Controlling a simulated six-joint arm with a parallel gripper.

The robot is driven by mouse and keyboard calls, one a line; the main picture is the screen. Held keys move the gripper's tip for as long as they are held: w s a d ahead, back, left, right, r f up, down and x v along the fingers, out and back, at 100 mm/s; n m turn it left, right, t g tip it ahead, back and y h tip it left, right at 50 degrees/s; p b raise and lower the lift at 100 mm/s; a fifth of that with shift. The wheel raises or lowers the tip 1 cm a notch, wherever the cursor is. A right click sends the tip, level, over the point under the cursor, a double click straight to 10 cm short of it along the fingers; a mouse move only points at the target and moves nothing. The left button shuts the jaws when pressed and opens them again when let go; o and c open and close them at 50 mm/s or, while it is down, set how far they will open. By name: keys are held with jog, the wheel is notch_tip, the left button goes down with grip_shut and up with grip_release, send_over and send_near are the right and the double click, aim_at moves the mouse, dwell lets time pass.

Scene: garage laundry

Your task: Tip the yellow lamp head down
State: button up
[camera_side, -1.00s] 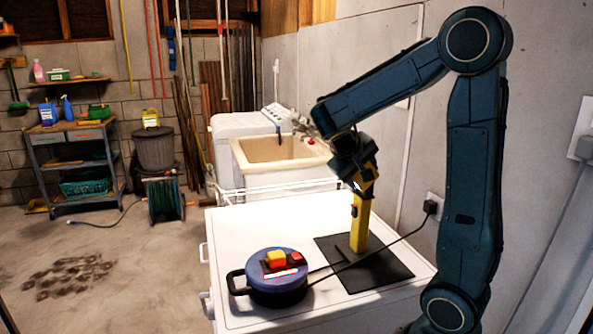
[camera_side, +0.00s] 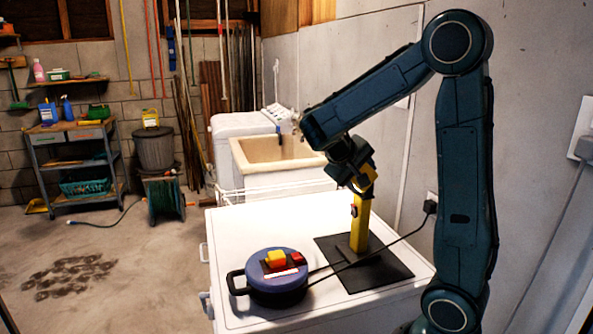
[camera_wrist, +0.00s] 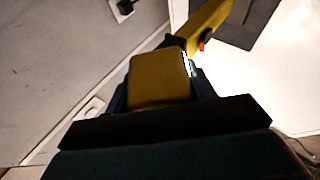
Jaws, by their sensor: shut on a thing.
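The yellow lamp has an upright yellow post (camera_side: 360,222) on a flat black base plate (camera_side: 385,272) on the white worktop. Its yellow head (camera_wrist: 160,78) sits at the top of the post. My gripper (camera_side: 358,180) is at the top of the post, shut on the lamp head. In the side view my gripper hides most of the head. In the wrist view the head lies between dark fingers, and the yellow post (camera_wrist: 208,25) with a small red part runs off at the upper right. The head's exact tilt is hard to tell.
A blue round pot-like thing (camera_side: 275,285) with a black handle and yellow and red blocks on top stands left of the base plate. A black cord runs from a wall outlet (camera_side: 431,205) across the plate to it. A sink (camera_side: 265,172) stands behind the worktop.

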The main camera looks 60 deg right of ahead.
jog(key=o, duration=0.9)
jog(key=shift+c, duration=0.2)
jog(key=shift+r, duration=0.1)
jog(key=v, duration=0.7)
dwell(0.4)
dwell(0.4)
jog(key=s+a+f+n+t+y, duration=0.1)
jog(key=s+a+n+t+y, duration=0.1)
jog(key=a, duration=0.5)
jog(key=s+a+f+n+t+y, duration=0.1)
jog(key=s+a+n+t+y, duration=0.1)
jog(key=a, duration=0.5)
jog(key=s+a+f+n+t+y, duration=0.1)
jog(key=s+a+n+t+y, duration=0.1)
jog(key=a, duration=0.5)
jog(key=s+t+y, duration=0.1)
jog(key=t+y, duration=0.1)
jog(key=y, duration=0.1)
jog(key=shift+a+n+y, duration=0.2)
jog(key=shift+n+y, duration=0.1)
jog(key=shift+n, duration=0.1)
